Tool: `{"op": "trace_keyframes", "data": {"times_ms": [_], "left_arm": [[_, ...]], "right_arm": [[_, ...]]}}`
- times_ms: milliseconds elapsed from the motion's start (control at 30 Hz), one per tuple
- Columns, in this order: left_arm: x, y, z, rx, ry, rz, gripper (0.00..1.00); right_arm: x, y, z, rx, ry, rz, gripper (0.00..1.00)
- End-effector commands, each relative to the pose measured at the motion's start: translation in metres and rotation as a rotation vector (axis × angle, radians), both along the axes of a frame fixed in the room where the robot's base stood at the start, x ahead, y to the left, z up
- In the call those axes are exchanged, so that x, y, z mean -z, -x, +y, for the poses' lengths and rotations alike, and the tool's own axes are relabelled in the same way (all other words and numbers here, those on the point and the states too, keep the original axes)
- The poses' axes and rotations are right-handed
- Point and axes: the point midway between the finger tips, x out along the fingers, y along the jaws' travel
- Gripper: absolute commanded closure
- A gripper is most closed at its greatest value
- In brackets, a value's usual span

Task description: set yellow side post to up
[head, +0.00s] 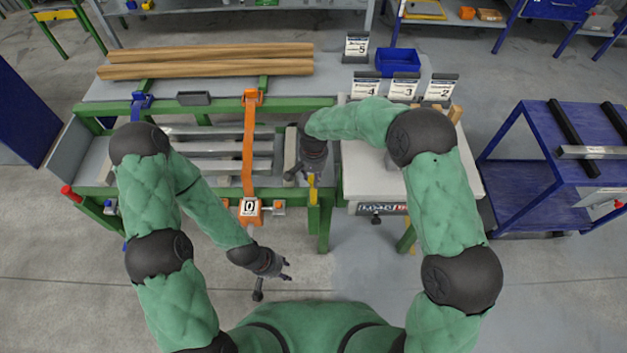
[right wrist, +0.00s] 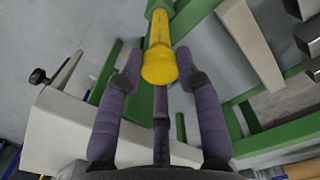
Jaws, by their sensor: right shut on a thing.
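The yellow side post (head: 312,190) is at the front right corner of the green-framed runout table (head: 322,225). In the head view only a short part of it shows below my right gripper (head: 306,176). In the right wrist view the yellow post (right wrist: 160,58) has a rounded end towards the camera and runs into a green sleeve. My right gripper (right wrist: 160,85) has its fingers on either side of it and is shut on it. How far it stands raised is hard to tell. My left gripper (head: 287,271) is empty, fingers apart, over the floor in front of the table.
An orange stop arm (head: 249,145) with a "0" plate crosses the table left of the post. A grey-topped machine (head: 365,178) stands close on the right, with a blue bin (head: 397,62) behind. Wooden beams (head: 205,67) lie at the back. Floor in front is clear.

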Motion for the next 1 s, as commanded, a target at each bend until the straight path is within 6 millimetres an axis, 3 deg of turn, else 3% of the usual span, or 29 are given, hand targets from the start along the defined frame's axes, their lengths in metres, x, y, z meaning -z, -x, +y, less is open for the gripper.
{"op": "trace_keyframes", "data": {"times_ms": [33, 100, 400, 600, 1000], "left_arm": [[-0.015, 0.0, 0.0, 0.0, 0.0, 0.0, 0.6], [-0.025, 0.0, 0.0, 0.0, 0.0, 0.0, 0.6], [-0.055, 0.0, 0.0, 0.0, 0.0, 0.0, 0.6], [-0.063, 0.0, 0.0, 0.0, 0.0, 0.0, 0.6], [-0.063, 0.0, 0.0, 0.0, 0.0, 0.0, 0.6]], "right_arm": [[-0.025, -0.002, 0.0, 0.0, -0.002, -0.006, 1.0], [-0.044, -0.002, 0.0, 0.0, -0.002, -0.006, 1.0], [-0.106, -0.002, 0.0, 0.0, -0.002, -0.006, 1.0], [-0.123, -0.001, 0.0, -0.001, -0.001, -0.004, 1.0], [-0.125, -0.001, 0.0, -0.001, -0.001, -0.003, 1.0]]}}
